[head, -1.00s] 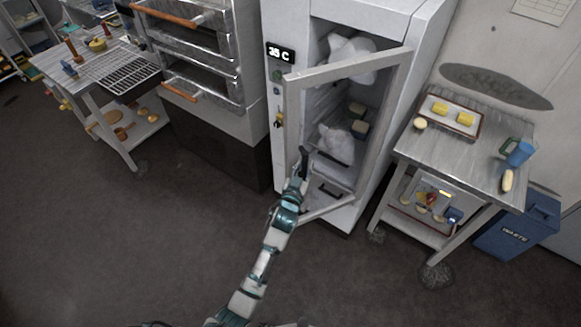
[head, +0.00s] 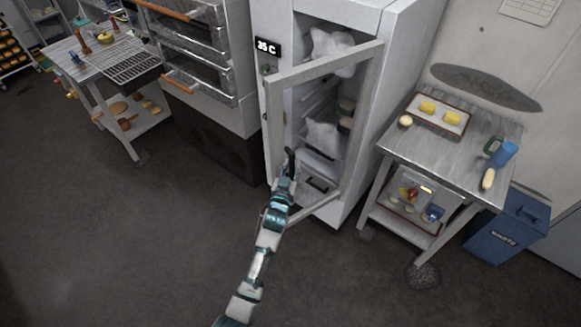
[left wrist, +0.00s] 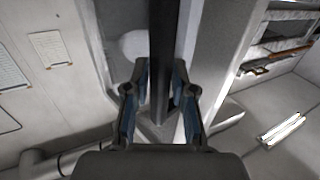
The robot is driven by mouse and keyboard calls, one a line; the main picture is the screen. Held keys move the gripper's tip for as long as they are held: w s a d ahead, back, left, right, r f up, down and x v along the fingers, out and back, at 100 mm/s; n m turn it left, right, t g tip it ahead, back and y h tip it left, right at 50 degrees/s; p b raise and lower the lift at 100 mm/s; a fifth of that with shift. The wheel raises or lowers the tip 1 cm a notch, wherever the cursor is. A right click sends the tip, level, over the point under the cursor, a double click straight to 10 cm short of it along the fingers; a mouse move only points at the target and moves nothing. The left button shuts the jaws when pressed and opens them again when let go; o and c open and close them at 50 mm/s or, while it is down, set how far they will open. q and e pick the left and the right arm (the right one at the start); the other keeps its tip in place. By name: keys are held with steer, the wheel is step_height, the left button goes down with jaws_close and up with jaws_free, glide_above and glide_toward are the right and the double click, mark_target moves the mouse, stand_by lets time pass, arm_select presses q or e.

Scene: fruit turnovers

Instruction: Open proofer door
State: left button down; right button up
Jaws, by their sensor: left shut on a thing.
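The proofer (head: 379,16) is a tall white cabinet with a "35 C" display (head: 268,47). Its framed, see-through door (head: 276,120) stands ajar, with the free edge at left out from the cabinet front. My left gripper (head: 290,158) is at the lower part of that free edge. In the left wrist view, the left gripper (left wrist: 163,85) has its fingers on either side of a dark upright bar (left wrist: 162,45), apparently the door handle, and is shut on it. White bags (head: 322,135) show inside the cabinet. My right gripper is not in view.
A steel table (head: 455,150) with a pastry tray (head: 438,114) stands right of the proofer, beside a blue waste bin (head: 508,232). Stacked ovens (head: 190,50) stand to the left, then a work table (head: 75,68) with a wire rack. The floor in front is clear.

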arm_select(q)
steer(key=shift+d+r, duration=0.1)
steer(key=shift+r, duration=0.15)
steer(key=c, duration=1.2)
jaws_free()
steer(key=shift+d+f, duration=0.2)
steer(key=shift+d, duration=0.1)
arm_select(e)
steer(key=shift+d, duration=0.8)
arm_select(q)
steer(key=shift+a, duration=0.25)
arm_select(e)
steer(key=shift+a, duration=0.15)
arm_select(q)
steer(key=shift+s+a, duration=0.1)
steer(key=shift+s, duration=0.05)
steer(key=v, duration=1.1)
steer(key=shift+s, duration=0.3)
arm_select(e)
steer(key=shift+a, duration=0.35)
arm_select(q)
steer(key=shift+a, duration=0.1)
steer(key=shift+c, duration=0.2)
